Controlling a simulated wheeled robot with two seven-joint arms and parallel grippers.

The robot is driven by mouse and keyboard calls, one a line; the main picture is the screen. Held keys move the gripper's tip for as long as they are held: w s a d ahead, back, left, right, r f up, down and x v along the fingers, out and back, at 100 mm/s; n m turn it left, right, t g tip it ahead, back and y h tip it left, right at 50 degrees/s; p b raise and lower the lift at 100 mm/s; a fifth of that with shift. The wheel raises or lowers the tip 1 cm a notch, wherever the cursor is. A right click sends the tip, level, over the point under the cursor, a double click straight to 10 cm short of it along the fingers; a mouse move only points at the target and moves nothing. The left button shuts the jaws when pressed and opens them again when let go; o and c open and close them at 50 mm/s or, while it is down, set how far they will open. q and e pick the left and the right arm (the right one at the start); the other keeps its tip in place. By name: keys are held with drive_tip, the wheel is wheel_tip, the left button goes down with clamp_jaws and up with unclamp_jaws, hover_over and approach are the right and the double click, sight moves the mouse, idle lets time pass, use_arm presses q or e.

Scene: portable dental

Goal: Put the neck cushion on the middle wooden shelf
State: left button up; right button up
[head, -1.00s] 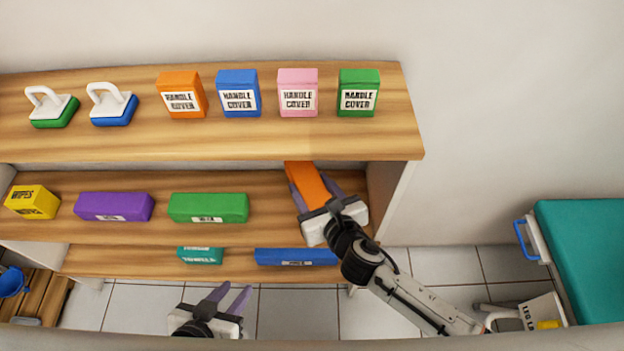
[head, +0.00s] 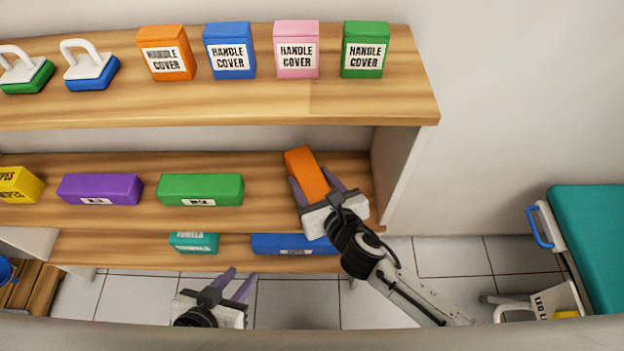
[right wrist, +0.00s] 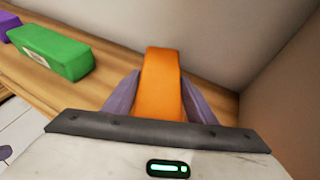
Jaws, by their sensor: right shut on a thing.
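The orange block (head: 308,174), whose label I cannot see, appears to be the neck cushion. My right gripper (head: 323,192) is shut on its near end, with purple fingers on both sides. The block reaches in over the right end of the middle wooden shelf (head: 262,165), below the top shelf. It also shows in the right wrist view (right wrist: 161,85), pointing toward the back wall. I cannot tell whether it touches the shelf boards. My left gripper (head: 233,284) is open and empty, low in front of the shelves.
A green box (head: 201,189) and a purple box (head: 100,188) lie left of the block on the same shelf. A side panel (head: 400,175) closes its right end. The top shelf (head: 220,108) overhangs, holding several handle cover boxes. A blue box (head: 292,244) lies on the lower shelf.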

use_arm(q)
drive_tip(key=shift+f, duration=0.2)
use_arm(e)
drive_tip(key=shift+f, duration=0.1)
use_arm(q)
drive_tip(key=shift+s+a+f+b, duration=0.15)
drive_tip(key=shift+s+f+b, duration=0.25)
drive_tip(key=shift+f, duration=0.2)
use_arm(e)
drive_tip(key=shift+f, duration=0.45)
drive_tip(key=shift+f, duration=0.1)
drive_tip(key=o, duration=1.3)
use_arm(q)
drive_tip(key=shift+w+r, duration=0.1)
